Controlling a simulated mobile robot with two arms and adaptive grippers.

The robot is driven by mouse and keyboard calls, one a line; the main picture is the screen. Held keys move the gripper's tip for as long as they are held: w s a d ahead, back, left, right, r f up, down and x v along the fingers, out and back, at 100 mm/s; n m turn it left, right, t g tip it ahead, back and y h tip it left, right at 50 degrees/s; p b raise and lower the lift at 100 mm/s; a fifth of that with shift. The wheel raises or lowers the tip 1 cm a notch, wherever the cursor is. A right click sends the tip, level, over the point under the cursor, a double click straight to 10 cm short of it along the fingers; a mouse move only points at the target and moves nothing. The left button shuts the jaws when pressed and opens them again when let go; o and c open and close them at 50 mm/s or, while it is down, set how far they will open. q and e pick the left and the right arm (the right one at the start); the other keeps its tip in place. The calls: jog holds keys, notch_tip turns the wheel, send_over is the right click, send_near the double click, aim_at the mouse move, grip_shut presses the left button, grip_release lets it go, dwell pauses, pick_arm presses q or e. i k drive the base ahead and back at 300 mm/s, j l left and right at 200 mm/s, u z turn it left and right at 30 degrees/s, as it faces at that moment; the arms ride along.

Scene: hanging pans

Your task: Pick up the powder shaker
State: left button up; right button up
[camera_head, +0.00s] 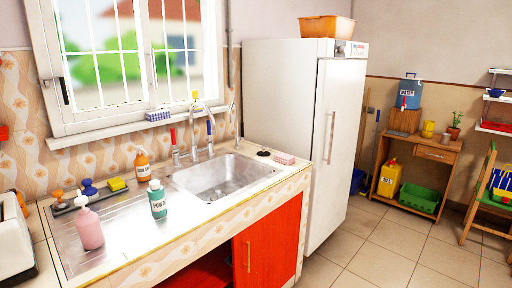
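The powder shaker (157,201) is a green bottle with a white label reading what looks like "POWDER". It stands upright on the metal drainboard (120,235) near the counter's front edge, left of the sink basin (222,178). An orange bottle (142,166) stands just behind it. A pink pump bottle (89,228) stands to its left. Neither of my grippers shows in the head view.
A white appliance (12,245) sits at the left edge. Brushes and a yellow sponge (117,184) lie behind the drainboard. The faucet (203,125) rises behind the basin. A red cabinet door (270,240) is below. A tall fridge (285,110) stands right; tiled floor (400,262) is open beyond.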

aim_at(157, 197)
jog(key=u, duration=0.85)
